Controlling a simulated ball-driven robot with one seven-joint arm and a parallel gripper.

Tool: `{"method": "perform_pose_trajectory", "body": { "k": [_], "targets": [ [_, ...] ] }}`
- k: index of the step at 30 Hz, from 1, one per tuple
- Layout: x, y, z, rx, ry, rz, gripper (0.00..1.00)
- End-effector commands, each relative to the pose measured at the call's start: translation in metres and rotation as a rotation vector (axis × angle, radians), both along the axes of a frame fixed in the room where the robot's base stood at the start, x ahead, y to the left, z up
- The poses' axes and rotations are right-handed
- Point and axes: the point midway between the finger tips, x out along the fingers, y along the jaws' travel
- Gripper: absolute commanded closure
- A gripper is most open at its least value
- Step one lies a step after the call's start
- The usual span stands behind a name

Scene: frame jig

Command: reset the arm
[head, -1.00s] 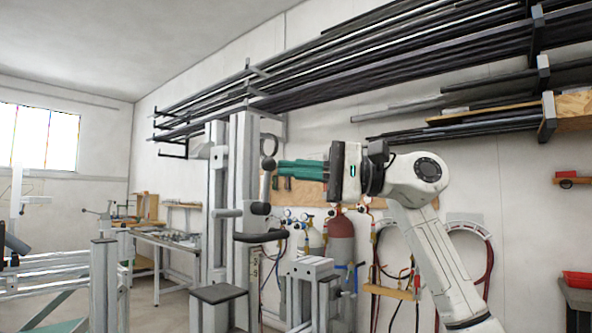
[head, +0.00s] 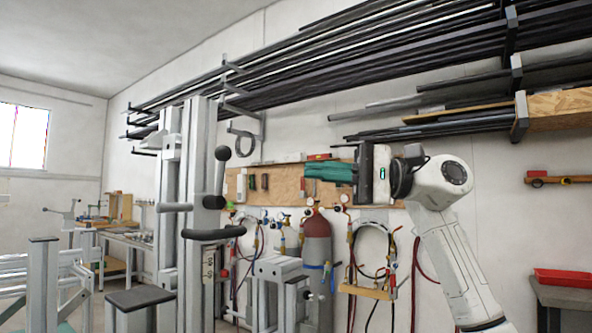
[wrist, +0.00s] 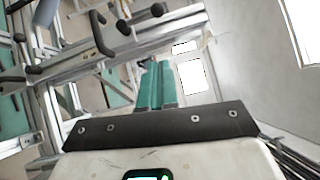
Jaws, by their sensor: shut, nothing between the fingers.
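My gripper (head: 310,171) has teal fingers and is raised on my white arm at the right of centre in the head view, pointing left. The two fingers lie together, with nothing between them. In the wrist view my gripper (wrist: 158,68) shows its teal fingers side by side beyond the dark mounting bar. In the head view it appears in front of the wooden tool board and touches nothing that I can see.
A grey jig frame with an upright column (head: 204,150) and black handles stands left of my gripper. Long dark bars lie on a wall rack (head: 515,60) above. A red tray (head: 563,281) is at the lower right.

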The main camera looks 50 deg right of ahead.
Motion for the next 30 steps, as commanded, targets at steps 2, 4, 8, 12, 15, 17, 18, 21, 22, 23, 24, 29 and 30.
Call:
{"method": "perform_pose_trajectory", "body": {
  "k": [2,4,8,12,15,17,18,21,22,23,24,29,30],
  "targets": [
    [-0.007,-0.007,-0.001,0.002,0.001,-0.001,1.0],
    [-0.011,-0.01,-0.002,0.001,0.001,-0.001,1.0],
    [-0.015,-0.013,-0.003,0.0,0.001,0.0,1.0],
    [-0.015,-0.013,-0.002,0.0,0.0,0.001,1.0],
    [-0.015,-0.013,0.0,0.0,0.0,0.001,1.0],
    [-0.015,-0.013,0.006,0.0,0.0,0.001,1.0],
    [-0.015,-0.013,0.012,0.0,0.0,0.001,1.0],
    [-0.015,-0.013,0.031,0.0,0.0,0.001,1.0],
    [-0.015,-0.013,0.038,0.0,0.0,0.001,1.0],
    [-0.015,-0.013,0.042,0.0,0.0,0.001,1.0],
    [-0.015,-0.013,0.048,0.0,0.0,0.001,1.0],
    [-0.015,-0.013,0.067,0.001,0.001,0.001,1.0],
    [-0.015,-0.013,0.071,0.0,0.0,0.001,1.0]
  ]
}}
